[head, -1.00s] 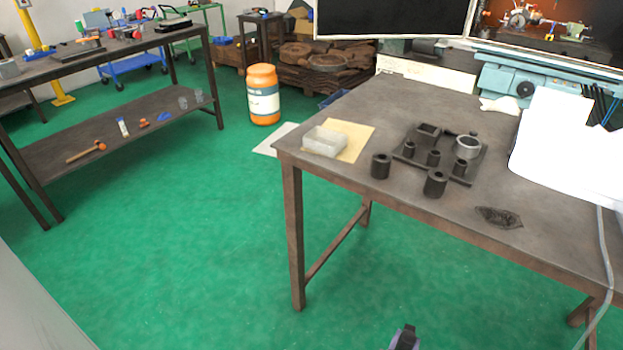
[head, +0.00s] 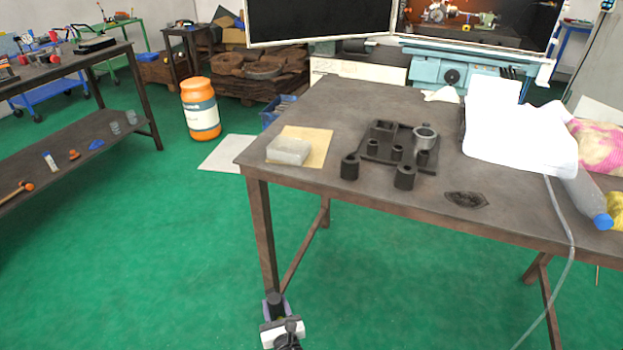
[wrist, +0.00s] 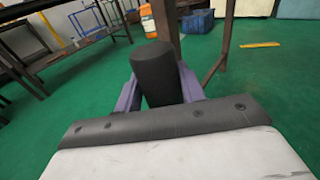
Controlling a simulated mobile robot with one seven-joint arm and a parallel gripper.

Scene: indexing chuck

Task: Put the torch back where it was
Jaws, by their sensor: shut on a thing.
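My gripper (head: 277,308) is low at the bottom of the head view, in front of the near left leg of the dark table. It is shut on a black cylinder, which looks like the torch (head: 273,298). In the wrist view the torch (wrist: 157,74) stands up between the two purple fingers (wrist: 160,92) and leans slightly. Its lower end is hidden by the gripper's body. The torch is held over the green floor, apart from the tabletop (head: 330,205).
A shelved bench (head: 70,150) stands left, an orange tub (head: 200,108) behind.

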